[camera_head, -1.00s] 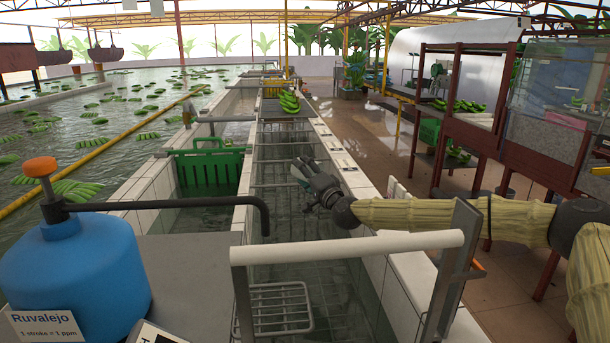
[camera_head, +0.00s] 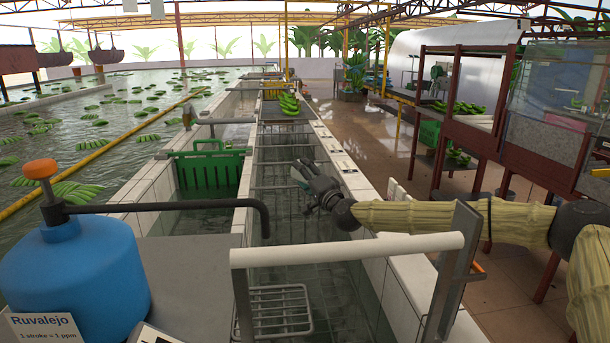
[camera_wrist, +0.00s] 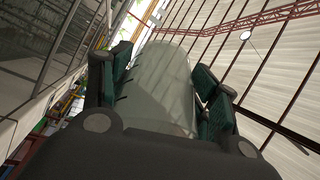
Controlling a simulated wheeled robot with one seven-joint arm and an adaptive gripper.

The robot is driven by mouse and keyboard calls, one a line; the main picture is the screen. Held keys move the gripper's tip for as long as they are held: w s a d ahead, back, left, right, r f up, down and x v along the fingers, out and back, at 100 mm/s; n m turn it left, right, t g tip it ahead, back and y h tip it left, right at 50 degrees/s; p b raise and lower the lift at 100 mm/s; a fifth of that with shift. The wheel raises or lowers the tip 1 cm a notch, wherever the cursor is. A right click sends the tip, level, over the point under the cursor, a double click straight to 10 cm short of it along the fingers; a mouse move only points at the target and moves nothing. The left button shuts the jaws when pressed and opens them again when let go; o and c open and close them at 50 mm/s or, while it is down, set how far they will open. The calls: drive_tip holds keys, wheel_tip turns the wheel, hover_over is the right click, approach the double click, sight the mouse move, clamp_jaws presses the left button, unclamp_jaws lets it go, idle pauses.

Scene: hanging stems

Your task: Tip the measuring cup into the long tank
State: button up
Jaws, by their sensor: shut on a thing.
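My gripper (camera_head: 306,180) is over the long tank (camera_head: 322,131), a narrow tiled channel with greenish water running away from me. In the wrist view my gripper (camera_wrist: 160,100) is shut on the measuring cup (camera_wrist: 160,88), a clear, greyish cylinder with dark marks along its left side. Dark green ribbed finger pads press on both sides of it. In the head view the cup is small and mostly hidden by the gripper, so its tilt and contents cannot be told. No stream of liquid shows.
A white rail (camera_head: 350,249) crosses in front of the arm. A blue drum (camera_head: 75,275) with an orange-topped pump stands at the left. Green bananas (camera_head: 289,103) lie farther along the tank.

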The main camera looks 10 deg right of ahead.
sight(294, 177)
drive_tip(key=shift+s+a+f+n+g, duration=0.15)
drive_tip(key=shift+a+f+g, duration=0.1)
drive_tip(key=shift+a, duration=0.25)
drive_tip(key=shift+w+a+f+n+g, duration=0.1)
drive_tip(key=shift+a+f+n+g, duration=0.15)
drive_tip(key=shift+a, duration=0.25)
drive_tip(key=shift+s+a+f+n+g, duration=0.1)
drive_tip(key=shift+a+g, duration=0.2)
drive_tip(key=shift+a, duration=0.2)
drive_tip(key=g, duration=0.1)
drive_tip(key=d+f+n+g+h, duration=0.1)
drive_tip(key=shift+s+d+f+g, duration=0.15)
drive_tip(key=shift+s+g, duration=0.05)
drive_tip(key=shift+g, duration=0.1)
drive_tip(key=shift+d+h, duration=0.6)
drive_tip(key=shift+d, duration=0.45)
drive_tip(key=shift+d+r, duration=0.1)
drive_tip(key=shift+r, duration=0.15)
drive_tip(key=g+p, duration=0.1)
drive_tip(key=p, duration=0.3)
drive_tip(key=shift+s+h, duration=0.1)
drive_tip(key=shift+h, duration=0.2)
drive_tip(key=p, duration=0.2)
drive_tip(key=g+p, duration=0.1)
drive_tip(key=p, duration=0.1)
drive_tip(key=g+h+p, duration=0.1)
drive_tip(key=p, duration=0.1)
drive_tip(key=shift+s+d+f+n, duration=0.2)
drive_tip(key=shift+d+f+n, duration=0.05)
drive_tip(key=shift+f+n, duration=0.15)
